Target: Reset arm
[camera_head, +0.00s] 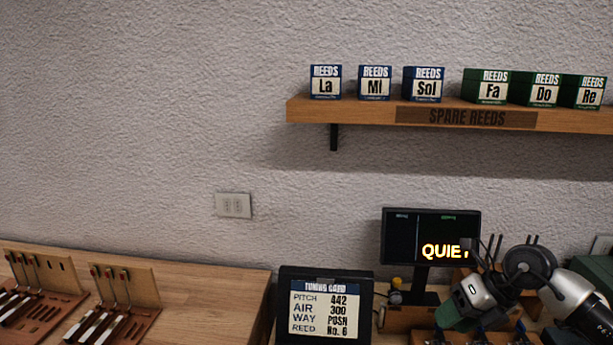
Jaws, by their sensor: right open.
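My right arm comes in from the lower right, and its gripper (474,296) is over the bench in front of the small screen. The gripper is open; its fingertips are hard to make out against the dark and green items around it, and I see nothing clearly held. My left gripper is not in view.
A black screen (401,236) reading "QUIET" stands close behind the right gripper. A tuning card (330,311) stands to its left. Wooden racks (62,275) of tools sit on the left bench (190,276). A wall shelf (360,112) above holds several reed boxes (423,84).

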